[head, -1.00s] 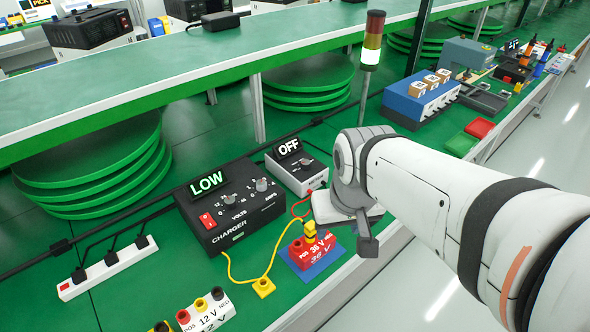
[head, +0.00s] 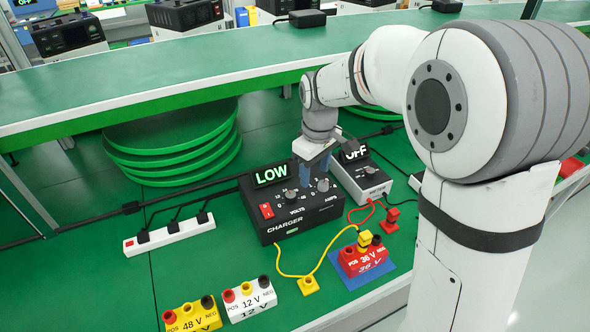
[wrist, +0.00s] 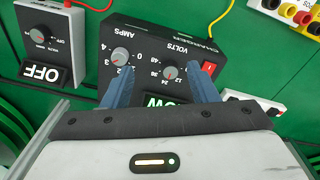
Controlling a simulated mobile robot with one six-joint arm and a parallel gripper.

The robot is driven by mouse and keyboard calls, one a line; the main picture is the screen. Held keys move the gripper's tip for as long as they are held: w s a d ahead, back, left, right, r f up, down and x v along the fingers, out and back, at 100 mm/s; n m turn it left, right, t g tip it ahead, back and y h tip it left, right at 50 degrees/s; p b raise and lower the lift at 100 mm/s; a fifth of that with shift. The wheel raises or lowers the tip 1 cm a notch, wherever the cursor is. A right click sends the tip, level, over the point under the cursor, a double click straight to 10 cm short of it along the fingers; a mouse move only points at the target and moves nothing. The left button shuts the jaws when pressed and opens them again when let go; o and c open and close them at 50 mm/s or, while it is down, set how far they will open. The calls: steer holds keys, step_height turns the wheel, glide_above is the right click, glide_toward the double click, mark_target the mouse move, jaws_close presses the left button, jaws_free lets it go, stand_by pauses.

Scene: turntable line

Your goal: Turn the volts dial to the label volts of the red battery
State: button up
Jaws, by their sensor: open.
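The black charger (head: 290,228) stands on the green table with its display reading LOW. Its volts dial (head: 291,196) is a grey knob; it also shows in the wrist view (wrist: 170,73), between my fingers. I cannot tell surely which label its mark points at. The amps dial (wrist: 119,57) is beside it, close to one finger. The red battery (head: 362,258), labelled 36 V, sits on a blue mat (head: 381,271) in front of the charger. My gripper (wrist: 149,58) is open and empty above the charger's panel.
A grey box (head: 360,180) reading OFF stands right of the charger. A red plug (head: 392,222) on a red wire lies near it. A white 12 V battery (head: 248,300), a yellow 48 V battery (head: 195,318) and a power strip (head: 170,234) are left. A shelf (head: 120,85) is behind.

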mark_target(291, 194)
steer(key=w+a+f+n, duration=0.1)
steer(key=a, duration=0.1)
steer(key=w+a+f+n, duration=0.1)
steer(key=a, duration=0.1)
steer(key=w+a+f, duration=0.1)
steer(key=a+f, duration=0.1)
steer(key=shift+w+a+n+g, duration=0.1)
steer(key=shift+w+n+g, duration=0.2)
steer(key=shift+n, duration=0.1)
step_height(291, 194, down, 8)
steer(key=shift+r+p, duration=0.2)
steer(key=shift+p, duration=0.1)
steer(key=c, duration=1)
